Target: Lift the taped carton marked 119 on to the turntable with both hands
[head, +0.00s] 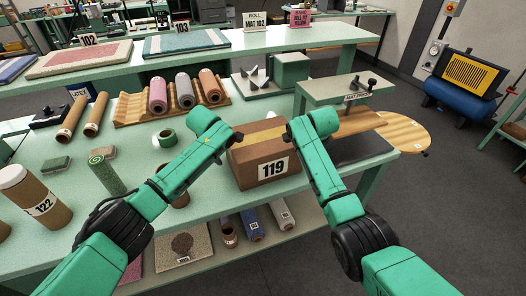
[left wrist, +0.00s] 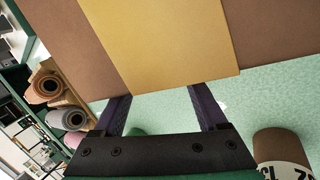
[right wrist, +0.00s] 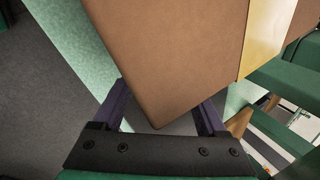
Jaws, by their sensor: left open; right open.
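The brown carton marked 119 (head: 267,160) sits on the green table between my two arms, with a tan tape strip over its top. My left gripper (head: 236,140) is at the carton's left side; in the left wrist view its open fingers (left wrist: 160,100) point at the taped face (left wrist: 180,45). My right gripper (head: 291,134) is at the right side; in the right wrist view its open fingers (right wrist: 165,112) have a carton corner (right wrist: 165,70) between or in front of them. I cannot tell whether either touches it. The round wooden turntable (head: 405,132) is at the table's right end.
A small green stand (head: 347,92) is behind the carton, near the turntable. A dark mat (head: 355,150) lies between carton and turntable. Rolls on a wooden rack (head: 170,97), green tape (head: 167,138) and a container marked 122 (head: 33,198) are at left. Rolls lie on the lower shelf (head: 255,222).

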